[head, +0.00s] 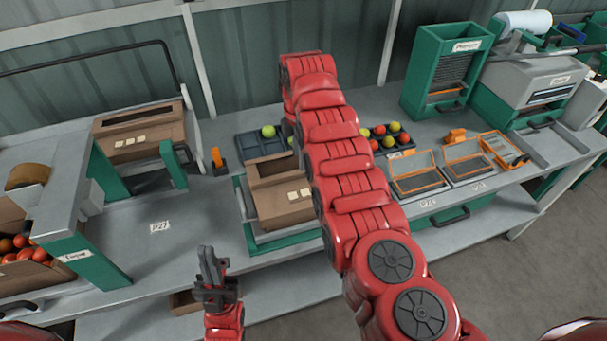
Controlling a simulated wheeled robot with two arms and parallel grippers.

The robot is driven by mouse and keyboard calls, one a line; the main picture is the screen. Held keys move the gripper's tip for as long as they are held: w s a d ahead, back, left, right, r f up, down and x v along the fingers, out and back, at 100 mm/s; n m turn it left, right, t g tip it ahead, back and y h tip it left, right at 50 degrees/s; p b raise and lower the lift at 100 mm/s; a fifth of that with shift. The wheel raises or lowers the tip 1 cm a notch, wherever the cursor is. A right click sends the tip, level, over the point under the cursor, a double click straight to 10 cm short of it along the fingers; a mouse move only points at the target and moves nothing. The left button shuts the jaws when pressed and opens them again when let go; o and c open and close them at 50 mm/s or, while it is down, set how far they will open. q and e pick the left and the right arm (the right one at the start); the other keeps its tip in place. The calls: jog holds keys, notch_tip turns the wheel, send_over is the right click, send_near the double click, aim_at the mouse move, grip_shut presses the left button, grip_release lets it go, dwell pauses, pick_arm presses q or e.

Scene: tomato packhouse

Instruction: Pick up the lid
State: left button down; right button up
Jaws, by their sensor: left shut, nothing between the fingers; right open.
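I cannot single out a separate lid with certainty. A brown cardboard box (262,205) with a dark recess and two pale labels stands on a green-edged platform (275,240) in the middle of the bench. A similar box (155,148) stands at the back left. My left gripper (211,262) is shut and empty, pointing up in front of the bench, left of the middle box. My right arm crosses the middle of the view and covers the right side of that box; its gripper is hidden.
Dark trays with round fruit (268,131) sit behind the middle box. Orange-framed panels (418,189) lie to the right, before a green dispenser (420,75) and a grey machine (530,85). A crate of tomatoes (25,275) is at left.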

aim_at(303, 177)
jog(key=shift+f, duration=0.15)
notch_tip(303, 177, down, 4)
jog(key=shift+d+f+p, duration=0.15)
jog(key=shift+f+p, duration=0.05)
jog(key=shift+p, duration=0.75)
jog(key=shift+f, duration=0.35)
grip_shut()
